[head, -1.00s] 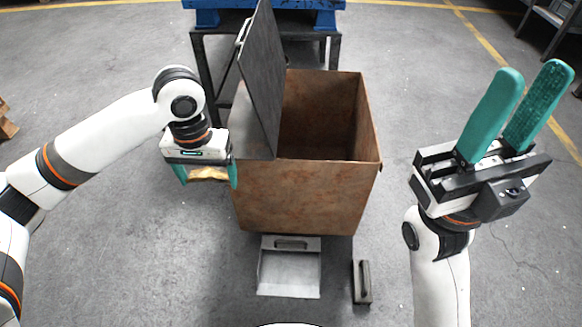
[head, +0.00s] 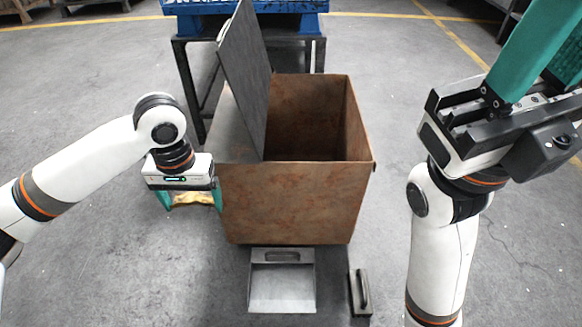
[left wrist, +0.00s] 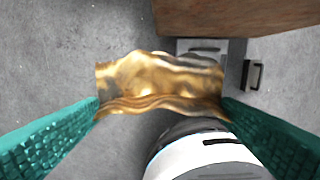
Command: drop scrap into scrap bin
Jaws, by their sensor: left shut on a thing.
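My left gripper (head: 192,203) is shut on a crumpled gold-coloured piece of scrap (left wrist: 160,85). The scrap also shows between the teal fingers in the head view (head: 193,198). The gripper is to the left of the rusty brown scrap bin (head: 295,203), below its rim and outside it. The bin's grey lid (head: 246,75) stands raised, and the right part of its opening is uncovered. The bin's floor is hidden. My right gripper (head: 560,45) is raised at the right, its teal fingers apart and running out of the picture, with nothing seen between them.
A metal dustpan (head: 282,285) and a dark brush (head: 360,292) lie on the floor in front of the bin. A dark metal stand (head: 190,85) with a blue crate (head: 290,6) on it is behind the bin. Grey floor is open on both sides.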

